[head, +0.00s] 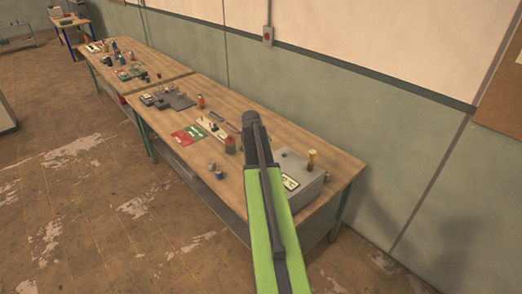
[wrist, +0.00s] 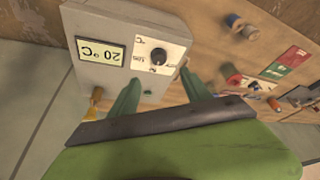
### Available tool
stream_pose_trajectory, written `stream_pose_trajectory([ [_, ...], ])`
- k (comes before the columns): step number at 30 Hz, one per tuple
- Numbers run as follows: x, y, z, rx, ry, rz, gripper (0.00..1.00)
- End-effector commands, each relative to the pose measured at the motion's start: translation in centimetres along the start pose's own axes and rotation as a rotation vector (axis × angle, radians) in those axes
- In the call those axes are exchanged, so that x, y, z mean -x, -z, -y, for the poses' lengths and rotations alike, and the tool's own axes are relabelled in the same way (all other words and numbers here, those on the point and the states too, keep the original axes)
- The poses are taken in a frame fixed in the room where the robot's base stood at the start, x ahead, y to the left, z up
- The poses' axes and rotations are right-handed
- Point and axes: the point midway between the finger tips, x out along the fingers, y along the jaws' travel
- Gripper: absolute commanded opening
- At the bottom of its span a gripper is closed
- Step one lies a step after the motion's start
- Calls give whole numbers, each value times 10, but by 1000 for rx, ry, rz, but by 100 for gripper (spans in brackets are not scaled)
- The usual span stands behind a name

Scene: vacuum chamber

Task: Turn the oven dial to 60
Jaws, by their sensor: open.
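The oven is a grey box (head: 312,186) at the near right end of the bench in the head view. In the wrist view the oven (wrist: 150,14) shows a lit display (wrist: 101,51) reading 20 °C, upside down. Beside it is a black round dial (wrist: 157,57) with a white pointer and a printed scale. My gripper (wrist: 162,88) is open, its two green fingers apart on the near side of the dial. The dial is seen between and beyond the fingertips; I see no contact. In the head view my arm hides part of the oven, and the fingers cannot be made out.
The wooden bench (head: 180,97) holds red and green cards (head: 188,134), small cylinders and other equipment left of the oven. A wall runs behind the bench; open floor (head: 90,215) lies at left.

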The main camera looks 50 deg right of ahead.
Motion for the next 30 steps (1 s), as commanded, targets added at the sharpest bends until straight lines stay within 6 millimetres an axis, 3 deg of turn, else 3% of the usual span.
stream_pose_trajectory([
  [1,24,3,-1,0,0,0,56],
  [6,47,2,-1,-2,0,0,56],
  [23,46,0,0,0,0,0,56],
  [26,36,-15,24,31,14,0,56],
  [29,20,-54,79,107,45,0,56],
  [30,15,-78,104,146,62,1,56],
])
